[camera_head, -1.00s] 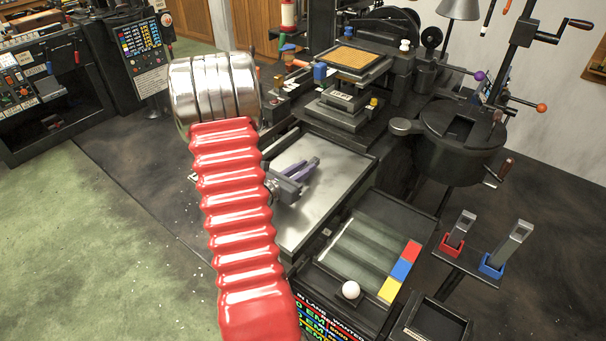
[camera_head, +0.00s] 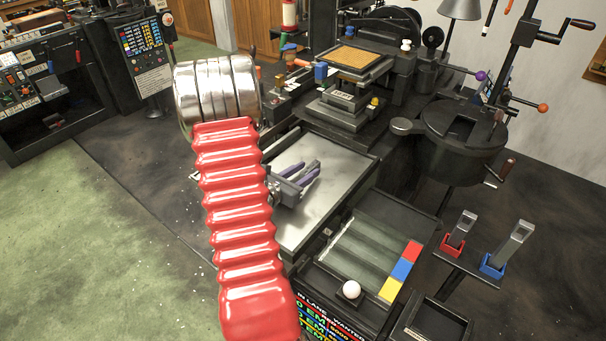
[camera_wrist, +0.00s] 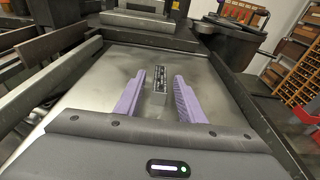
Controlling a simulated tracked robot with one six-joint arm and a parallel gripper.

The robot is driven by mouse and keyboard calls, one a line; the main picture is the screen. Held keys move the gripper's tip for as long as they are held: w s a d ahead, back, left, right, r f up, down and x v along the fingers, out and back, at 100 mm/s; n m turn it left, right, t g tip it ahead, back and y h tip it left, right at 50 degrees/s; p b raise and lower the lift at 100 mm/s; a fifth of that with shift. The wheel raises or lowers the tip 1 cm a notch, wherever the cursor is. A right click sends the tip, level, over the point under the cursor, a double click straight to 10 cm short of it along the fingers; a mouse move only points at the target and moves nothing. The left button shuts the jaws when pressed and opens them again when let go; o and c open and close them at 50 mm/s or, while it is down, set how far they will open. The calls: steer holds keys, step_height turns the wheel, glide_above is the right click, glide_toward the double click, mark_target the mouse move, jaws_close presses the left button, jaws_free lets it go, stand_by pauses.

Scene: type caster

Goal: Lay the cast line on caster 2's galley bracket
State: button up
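A small grey block with rows of dark-faced characters, which looks like the cast line (camera_wrist: 158,84), stands out over the metal surface in the wrist view. My gripper (camera_wrist: 160,76) is open, with one purple finger on each side of the block and a visible gap to both. In the head view my gripper (camera_head: 309,166) is over the pale metal tray top (camera_head: 318,203); the block cannot be made out there. I cannot tell which part is caster 2's galley bracket.
A ribbed dark board (camera_head: 362,252) with red, blue and yellow blocks lies in front of the tray. A white ball (camera_head: 351,289) sits near it. A round black pot (camera_head: 462,140) and a machine with an orange plate (camera_head: 357,58) stand behind.

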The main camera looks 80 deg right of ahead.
steer(key=shift+r, duration=0.1)
steer(key=shift+w+a+r, duration=0.15)
steer(key=shift+w+a, duration=0.2)
steer(key=shift+a, duration=0.25)
steer(key=v, duration=1)
steer(key=shift+w+a, duration=0.1)
steer(key=shift+a, duration=0.2)
steer(key=shift+r, duration=0.1)
